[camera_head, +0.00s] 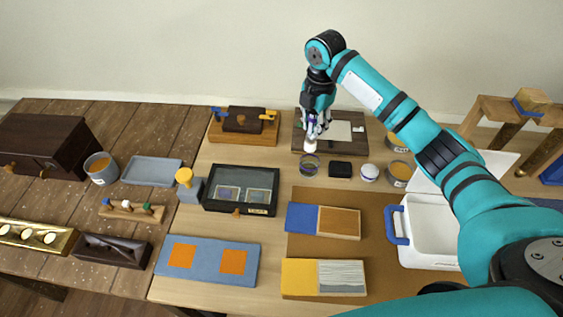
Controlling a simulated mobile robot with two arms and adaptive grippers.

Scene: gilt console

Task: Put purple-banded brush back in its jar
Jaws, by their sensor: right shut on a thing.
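My right gripper (315,128) points down over the dark board at the back and is shut on a small brush. The brush's pale lower part (310,146) shows below the fingers; its band is too small to make out clearly, and the rest is hidden by the gripper. A small glass-like jar (309,165) with a dark rim stands just in front of and below the brush. I cannot tell whether the brush's lower end is over the jar's mouth or behind it. My left gripper is not in view.
Right of the jar stand a black block (341,169), a white-lidded pot (369,173) and a grey tin (399,173). A glass-topped case (211,205) lies to the left. A white cooler (400,254) stands front right. The brown mat (375,203) has bare room.

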